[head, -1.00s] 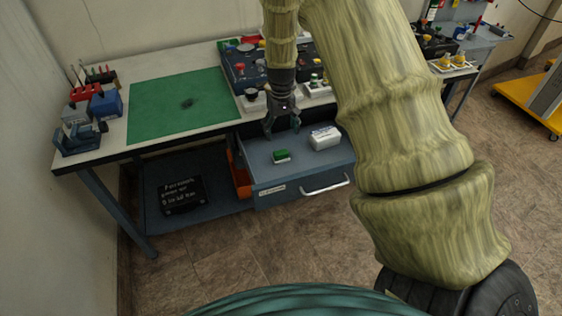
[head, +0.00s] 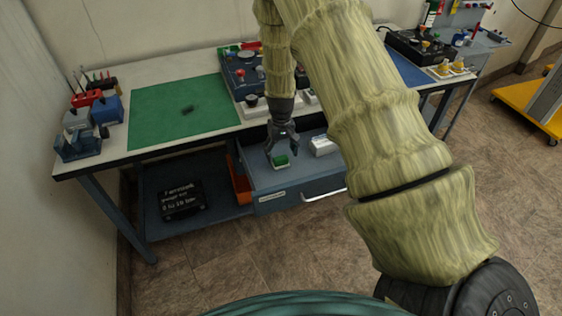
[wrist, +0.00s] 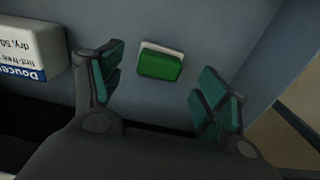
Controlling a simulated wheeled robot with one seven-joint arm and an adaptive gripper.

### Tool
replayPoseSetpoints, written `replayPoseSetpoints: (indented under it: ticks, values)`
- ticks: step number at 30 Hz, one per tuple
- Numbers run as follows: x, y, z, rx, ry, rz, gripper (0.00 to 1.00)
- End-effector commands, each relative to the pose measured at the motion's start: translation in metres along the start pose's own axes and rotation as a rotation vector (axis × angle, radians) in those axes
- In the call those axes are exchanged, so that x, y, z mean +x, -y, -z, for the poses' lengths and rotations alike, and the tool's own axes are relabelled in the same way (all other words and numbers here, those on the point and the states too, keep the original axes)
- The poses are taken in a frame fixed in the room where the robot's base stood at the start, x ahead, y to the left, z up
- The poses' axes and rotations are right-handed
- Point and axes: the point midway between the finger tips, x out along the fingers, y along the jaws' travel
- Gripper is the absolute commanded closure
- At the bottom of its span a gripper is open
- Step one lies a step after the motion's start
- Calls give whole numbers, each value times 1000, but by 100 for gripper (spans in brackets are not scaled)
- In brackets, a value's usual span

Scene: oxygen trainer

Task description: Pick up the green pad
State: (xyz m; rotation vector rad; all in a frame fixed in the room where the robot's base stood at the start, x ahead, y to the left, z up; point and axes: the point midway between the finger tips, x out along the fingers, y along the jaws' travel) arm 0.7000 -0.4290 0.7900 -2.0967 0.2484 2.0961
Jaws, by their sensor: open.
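The green pad (head: 280,161) lies in the open blue-grey drawer (head: 262,178) under the bench. In the wrist view the pad (wrist: 160,64) shows a green top and a white layer along one edge. My gripper (head: 282,150) is above the pad, with its fingers spread. In the wrist view my gripper (wrist: 160,85) is open and empty, and the pad is between and beyond the teal fingertips. I see no contact with the pad.
A white labelled box (head: 323,145) lies in the drawer close to my gripper, at the left in the wrist view. The bench top with a green mat (head: 180,110) is above and behind the drawer. An orange bin (head: 239,182) stands left of the drawer.

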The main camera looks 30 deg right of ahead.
Motion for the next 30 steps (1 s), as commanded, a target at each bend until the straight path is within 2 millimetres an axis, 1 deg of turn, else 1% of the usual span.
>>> replayPoseSetpoints:
  ticks: [10,15,21,22,26,27,30]
  values:
    - [33,0,2,0,1,0,25]
    - [40,0,2,1,0,1,25]
    - [40,0,2,1,0,0,25]
    - [40,0,2,1,0,0,27]
    - [40,-1,2,1,0,0,50]
    - [40,-1,2,1,0,0,58]
    - [40,-1,2,1,0,0,74]
